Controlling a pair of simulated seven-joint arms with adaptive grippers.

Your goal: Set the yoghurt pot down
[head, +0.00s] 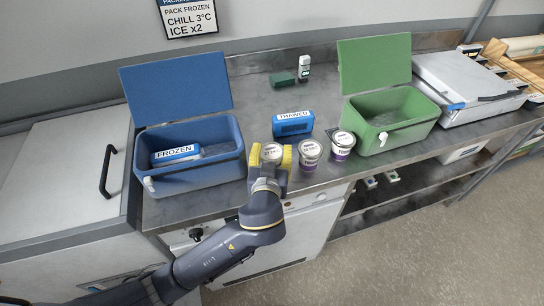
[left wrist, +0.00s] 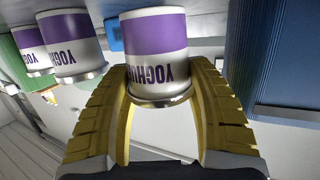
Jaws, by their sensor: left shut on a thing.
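A yoghurt pot (head: 272,150) with a pale lid is between the yellow fingers of my left gripper (head: 270,157), near the front edge of the counter. In the left wrist view the same pot (left wrist: 157,45), white with a purple band, sits upright between both fingers, which are shut on it. I cannot tell whether its base touches the counter. Two more yoghurt pots, the nearer one (head: 310,153) and the farther one (head: 342,145), stand upright to its right, apart from it. My right gripper is not in view.
A blue open box (head: 190,182) with a FROZEN pack (head: 176,154) is at left. A green open box (head: 397,140) is at right.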

